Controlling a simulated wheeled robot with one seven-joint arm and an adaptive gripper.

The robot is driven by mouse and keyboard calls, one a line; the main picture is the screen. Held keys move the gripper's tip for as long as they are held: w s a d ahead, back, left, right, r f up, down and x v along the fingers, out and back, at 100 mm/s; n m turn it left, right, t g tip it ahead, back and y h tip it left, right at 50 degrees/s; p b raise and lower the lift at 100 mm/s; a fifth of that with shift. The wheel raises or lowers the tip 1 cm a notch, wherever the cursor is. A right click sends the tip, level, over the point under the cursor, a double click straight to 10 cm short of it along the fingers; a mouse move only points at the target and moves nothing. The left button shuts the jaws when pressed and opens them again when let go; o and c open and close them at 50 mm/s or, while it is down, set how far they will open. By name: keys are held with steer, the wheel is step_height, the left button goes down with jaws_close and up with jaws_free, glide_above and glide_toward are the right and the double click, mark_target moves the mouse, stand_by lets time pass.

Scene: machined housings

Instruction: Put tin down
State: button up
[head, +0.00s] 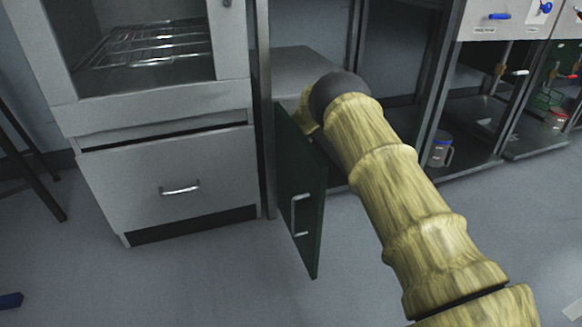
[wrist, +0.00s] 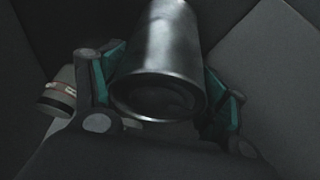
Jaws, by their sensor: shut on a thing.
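The tin (wrist: 158,55) is a shiny grey metal cylinder in the middle of the wrist view, its round end facing the camera. My gripper (wrist: 164,78) is shut on it, with one teal-padded finger on each side. The surroundings in the wrist view are dark, and I cannot tell whether the tin touches a surface. In the head view my arm reaches to the open cupboard, where its dark wrist joint hides the gripper and the tin.
The green cupboard door (head: 300,196) stands open close beside my arm. A grey top surface (head: 300,66) lies behind the wrist. A pale cylindrical thing (wrist: 57,92) is left of the gripper. A drawer unit (head: 172,180) stands left; a clear jug (head: 440,150) is on a low shelf right.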

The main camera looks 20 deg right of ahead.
steer(key=shift+f, duration=0.2)
steer(key=o, duration=1.5)
steer(key=shift+f, duration=0.15)
steer(key=p+v, duration=0.4)
steer(key=v, duration=0.2)
steer(key=shift+w, duration=0.15)
steer(key=s+d+p, duration=0.2)
steer(key=s+p, duration=0.4)
steer(key=s, duration=0.5)
steer(key=shift+s+f+p, duration=0.3)
steer(key=shift+s+f, duration=0.05)
steer(key=shift+s, duration=0.05)
steer(key=shift+d, duration=0.15)
